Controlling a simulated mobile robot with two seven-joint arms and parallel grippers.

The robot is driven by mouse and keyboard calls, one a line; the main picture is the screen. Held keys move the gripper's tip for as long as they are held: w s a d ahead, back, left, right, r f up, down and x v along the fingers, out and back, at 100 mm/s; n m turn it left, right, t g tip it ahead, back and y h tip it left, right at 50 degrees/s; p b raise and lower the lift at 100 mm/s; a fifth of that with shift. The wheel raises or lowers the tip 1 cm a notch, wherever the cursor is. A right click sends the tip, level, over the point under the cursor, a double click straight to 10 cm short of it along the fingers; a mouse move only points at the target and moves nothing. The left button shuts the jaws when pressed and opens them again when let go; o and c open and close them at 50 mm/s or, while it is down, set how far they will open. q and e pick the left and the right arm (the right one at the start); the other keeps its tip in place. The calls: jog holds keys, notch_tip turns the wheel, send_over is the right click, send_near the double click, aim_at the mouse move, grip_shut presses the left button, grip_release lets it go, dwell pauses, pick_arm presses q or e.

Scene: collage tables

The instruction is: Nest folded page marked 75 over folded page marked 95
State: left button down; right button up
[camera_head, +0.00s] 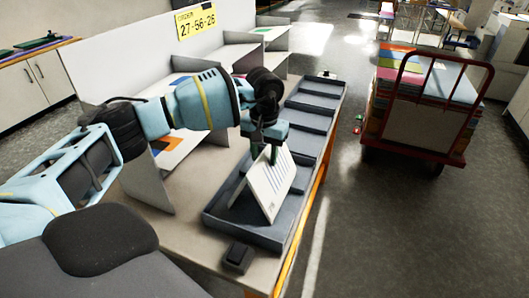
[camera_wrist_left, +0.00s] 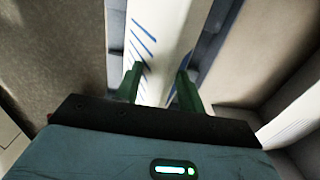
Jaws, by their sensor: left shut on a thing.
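A white folded page (camera_head: 267,189) with blue stripes stands like a tent in the near compartment of the long grey tray (camera_head: 223,228). A small mark near its lower front corner is too small to read. My left gripper (camera_head: 268,153) is above it, with its green fingers shut on the upper part of the page. In the left wrist view the striped page (camera_wrist_left: 160,40) runs between the two fingertips of the left gripper (camera_wrist_left: 158,78). I cannot make out a second folded page apart from this one. My right gripper is not in view.
The tray's farther compartments (camera_head: 312,118) look empty. A grey divider panel (camera_head: 148,178) stands left of the tray, with a coloured sheet (camera_head: 181,143) beyond it. A small black box (camera_head: 238,257) sits at the table's near edge. A red cart (camera_head: 418,150) stands right, across open floor.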

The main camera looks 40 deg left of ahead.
pick_arm(q)
jog(key=c, duration=0.8)
grip_release()
jog(key=shift+r, duration=3.9)
jog(key=shift+f, duration=0.1)
